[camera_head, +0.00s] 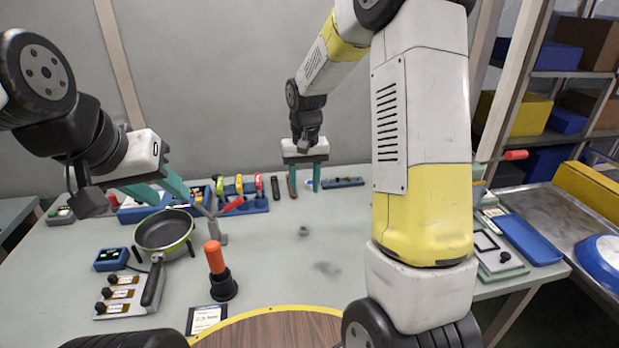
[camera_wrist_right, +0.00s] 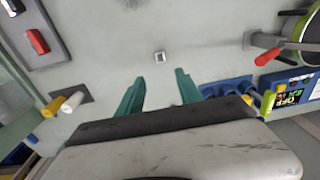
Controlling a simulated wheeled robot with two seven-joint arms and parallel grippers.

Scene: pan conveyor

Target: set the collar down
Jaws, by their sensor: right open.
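A small dark grey piece that looks like the collar (camera_head: 303,231) stands alone on the grey-green bench, in front of my right gripper. It shows as a small square-looking piece (camera_wrist_right: 159,57) in the right wrist view, beyond the fingertips and apart from them. My right gripper (camera_head: 306,184) is open and empty above the back of the bench; its teal fingers (camera_wrist_right: 160,88) are spread.
An orange-handled tool (camera_head: 216,262) stands upright in front. A blue rack (camera_head: 255,205) and a dark tray (camera_head: 342,183) line the back. The bench around the small grey piece is clear.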

